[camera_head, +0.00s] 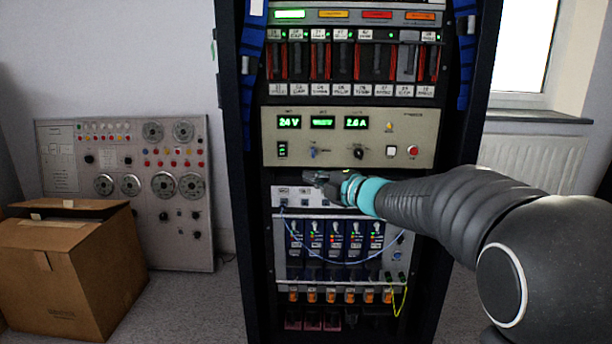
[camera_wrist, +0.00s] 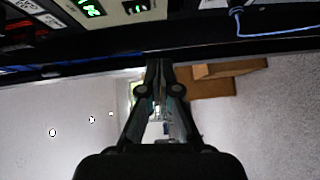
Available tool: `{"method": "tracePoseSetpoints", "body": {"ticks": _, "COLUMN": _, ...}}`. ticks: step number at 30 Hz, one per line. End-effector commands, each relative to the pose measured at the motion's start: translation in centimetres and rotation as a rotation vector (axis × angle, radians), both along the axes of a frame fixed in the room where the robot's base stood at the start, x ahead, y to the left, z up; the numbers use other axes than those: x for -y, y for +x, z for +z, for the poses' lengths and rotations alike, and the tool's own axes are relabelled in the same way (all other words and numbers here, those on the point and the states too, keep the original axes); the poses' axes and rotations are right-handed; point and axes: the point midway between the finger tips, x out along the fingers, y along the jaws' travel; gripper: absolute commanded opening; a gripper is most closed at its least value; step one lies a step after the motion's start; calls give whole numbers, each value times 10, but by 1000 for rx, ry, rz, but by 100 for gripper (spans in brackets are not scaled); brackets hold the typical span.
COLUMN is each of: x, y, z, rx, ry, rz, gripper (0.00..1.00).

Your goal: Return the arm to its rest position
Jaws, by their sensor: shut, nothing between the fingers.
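My gripper (camera_head: 318,178) is at the end of my arm, which reaches in from the right in the head view. It is in front of the equipment rack (camera_head: 235,190), just below the beige power supply panel (camera_head: 285,152). In the wrist view my gripper (camera_wrist: 160,75) points up the picture with its fingers together and nothing between them. The rack's dark edge runs across the top of that view. I cannot tell whether the fingertips touch the rack.
A cardboard box (camera_head: 60,270) stands on the floor at left, before a grey gauge panel (camera_head: 190,235) by the wall. A radiator (camera_head: 530,160) is under the window at right. A blue cable (camera_head: 345,262) hangs across the lower rack modules. Floor shows between box and rack.

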Motion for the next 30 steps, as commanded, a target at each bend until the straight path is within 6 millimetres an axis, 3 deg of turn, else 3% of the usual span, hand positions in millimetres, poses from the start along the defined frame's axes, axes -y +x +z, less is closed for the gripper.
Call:
{"method": "tracePoseSetpoints", "body": {"ticks": 12, "x": 4, "y": 4, "z": -5, "rx": -36, "ry": 8, "rz": -33, "gripper": 0}}
{"method": "tracePoseSetpoints", "body": {"ticks": 16, "x": 31, "y": 22, "z": -21, "rx": -140, "ry": 47, "rz": -190, "gripper": 0}}
{"method": "tracePoseSetpoints", "body": {"ticks": 20, "x": 75, "y": 30, "z": -63, "rx": -329, "ry": 131, "rz": -440, "gripper": 0}}
{"method": "tracePoseSetpoints", "body": {"ticks": 23, "x": 111, "y": 16, "z": -86, "rx": -466, "ry": 211, "rz": -639, "gripper": 0}}
{"method": "tracePoseSetpoints", "body": {"ticks": 26, "x": 144, "y": -13, "z": -104, "rx": -603, "ry": 298, "rz": -832, "gripper": 0}}
{"method": "tracePoseSetpoints", "body": {"ticks": 30, "x": 180, "y": -77, "z": -126, "rx": -797, "ry": 429, "rz": -1087, "gripper": 0}}
